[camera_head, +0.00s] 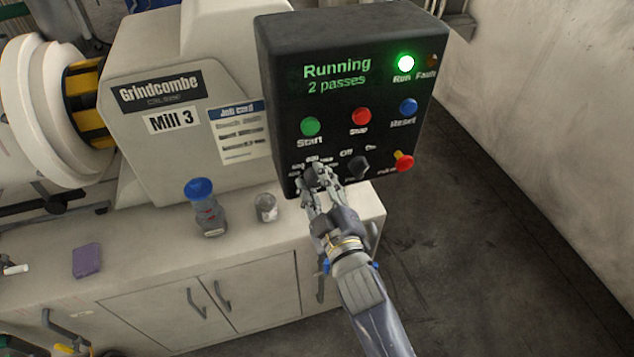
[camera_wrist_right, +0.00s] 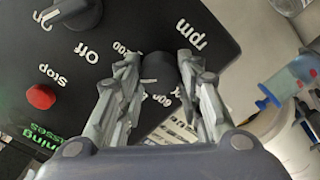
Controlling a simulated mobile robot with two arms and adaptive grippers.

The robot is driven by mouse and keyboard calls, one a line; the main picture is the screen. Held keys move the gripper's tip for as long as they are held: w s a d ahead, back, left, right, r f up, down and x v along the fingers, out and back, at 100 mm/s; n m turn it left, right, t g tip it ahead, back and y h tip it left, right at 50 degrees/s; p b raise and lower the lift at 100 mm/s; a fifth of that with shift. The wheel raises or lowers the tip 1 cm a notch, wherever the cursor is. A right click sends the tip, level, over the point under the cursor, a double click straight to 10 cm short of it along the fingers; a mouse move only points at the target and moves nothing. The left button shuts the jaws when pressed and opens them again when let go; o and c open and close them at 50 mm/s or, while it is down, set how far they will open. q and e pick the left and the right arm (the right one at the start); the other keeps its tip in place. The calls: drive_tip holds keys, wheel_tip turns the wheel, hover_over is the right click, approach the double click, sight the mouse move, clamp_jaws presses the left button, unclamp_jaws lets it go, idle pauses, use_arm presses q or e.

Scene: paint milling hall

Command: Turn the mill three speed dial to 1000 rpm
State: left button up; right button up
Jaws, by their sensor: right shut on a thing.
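Mill 3 (camera_head: 150,110) has a black control box (camera_head: 290,60) with a green "Running 2 passes" display. The black speed dial (camera_wrist_right: 160,67) sits on the box's lower left in the head view, mostly hidden there by my fingers. My right gripper (camera_head: 320,178) is shut on the dial, with one finger on each side; the fingers also show in the wrist view (camera_wrist_right: 158,70). The "rpm" print (camera_wrist_right: 190,35) is beside the dial. The other scale numbers are partly covered, and I cannot tell which speed the dial points to. My left gripper is not in view.
Close by on the box are an Off/On switch (camera_head: 358,167), a red-and-yellow knob (camera_head: 403,161) and the green Start button (camera_head: 311,126). Right of the box is open floor.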

drive_tip(key=o, duration=1.1)
drive_tip(key=shift+s, duration=0.1)
drive_tip(key=v, duration=1.1)
drive_tip(key=shift+s+d, duration=0.2)
drive_tip(key=shift+s, duration=0.15)
